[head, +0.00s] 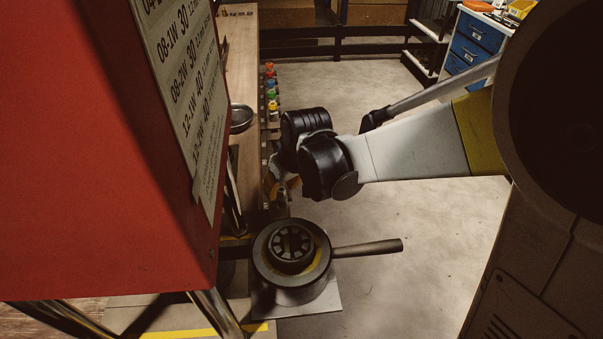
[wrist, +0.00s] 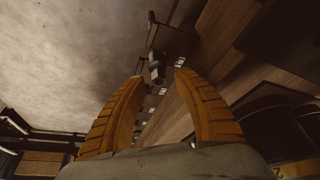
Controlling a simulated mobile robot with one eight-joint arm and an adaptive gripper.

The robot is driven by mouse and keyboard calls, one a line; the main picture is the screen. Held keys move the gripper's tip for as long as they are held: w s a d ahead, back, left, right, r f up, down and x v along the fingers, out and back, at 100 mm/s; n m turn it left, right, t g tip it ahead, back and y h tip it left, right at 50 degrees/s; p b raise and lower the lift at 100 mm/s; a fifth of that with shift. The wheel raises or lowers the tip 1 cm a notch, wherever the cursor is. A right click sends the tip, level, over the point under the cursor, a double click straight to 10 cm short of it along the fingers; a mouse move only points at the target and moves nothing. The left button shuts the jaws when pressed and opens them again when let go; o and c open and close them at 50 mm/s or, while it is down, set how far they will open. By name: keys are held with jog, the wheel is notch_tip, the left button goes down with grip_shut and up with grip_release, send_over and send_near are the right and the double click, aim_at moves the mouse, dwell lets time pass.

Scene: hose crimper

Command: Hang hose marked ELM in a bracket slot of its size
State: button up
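My gripper (wrist: 160,78) is open in the wrist view, its two ribbed orange fingers spread apart. A small grey-black fitting (wrist: 157,72) shows in the gap between the fingertips; I cannot tell how far beyond them it is. No hose is visibly held, and no ELM mark can be read. In the head view my gripper (head: 288,188) is mostly hidden behind my black wrist, beside the bench edge. A row of coloured pieces (head: 271,88), red, green, blue and yellow, runs along that edge. Small white labels (wrist: 163,91) on the edge are unreadable in the wrist view.
A round crimper (head: 291,250) with a side handle (head: 368,248) stands in front of my gripper. A red cabinet (head: 100,150) with a size chart (head: 185,85) fills the left. A metal bowl (head: 241,118) sits on the wooden bench (head: 240,60).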

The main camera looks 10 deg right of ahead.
jog(key=v, duration=1.1)
jog(key=shift+d+r, duration=0.15)
jog(key=shift+r, duration=0.2)
